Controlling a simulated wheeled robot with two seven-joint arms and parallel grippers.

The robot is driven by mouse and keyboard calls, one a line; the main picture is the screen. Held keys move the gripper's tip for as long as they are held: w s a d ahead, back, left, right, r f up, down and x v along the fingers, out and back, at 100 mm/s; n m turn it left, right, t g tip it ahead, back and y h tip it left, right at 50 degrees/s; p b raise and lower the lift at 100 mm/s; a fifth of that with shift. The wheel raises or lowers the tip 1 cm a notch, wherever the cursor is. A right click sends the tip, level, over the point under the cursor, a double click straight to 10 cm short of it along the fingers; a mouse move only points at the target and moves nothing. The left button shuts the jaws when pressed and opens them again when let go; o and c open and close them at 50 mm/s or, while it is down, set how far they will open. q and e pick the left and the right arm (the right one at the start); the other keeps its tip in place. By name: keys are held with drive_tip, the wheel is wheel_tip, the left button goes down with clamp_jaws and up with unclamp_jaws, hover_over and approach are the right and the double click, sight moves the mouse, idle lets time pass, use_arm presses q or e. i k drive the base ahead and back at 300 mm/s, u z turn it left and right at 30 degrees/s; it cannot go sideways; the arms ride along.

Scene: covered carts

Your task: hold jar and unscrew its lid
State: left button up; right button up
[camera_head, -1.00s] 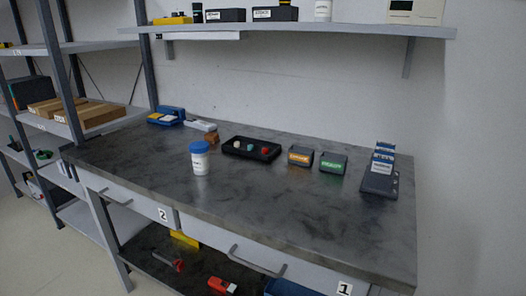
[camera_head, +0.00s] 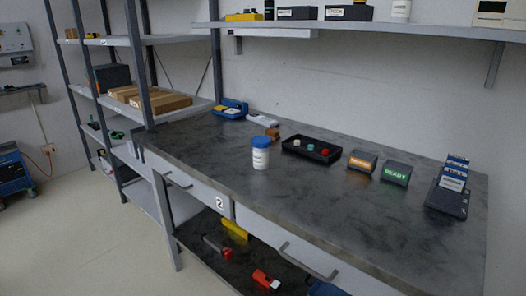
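A white jar (camera_head: 260,158) with a blue lid (camera_head: 260,143) stands upright on the dark worktop (camera_head: 230,174), left of its middle. The lid sits on top of the jar. Nothing touches the jar. Neither of my grippers shows in the head view, so their state is hidden.
Right of the jar are a black tray (camera_head: 297,154) with small coloured items, an orange-labelled box (camera_head: 361,162), a green-labelled box (camera_head: 396,172) and a dark card holder (camera_head: 446,203). A brown block (camera_head: 272,133) lies behind. A shelf (camera_head: 400,31) overhangs the back. The front worktop is clear.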

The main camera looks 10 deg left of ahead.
sight(261, 156)
drive_tip(key=u, duration=2.2)
drive_tip(key=i, duration=1.9)
drive_tip(key=z, duration=3)
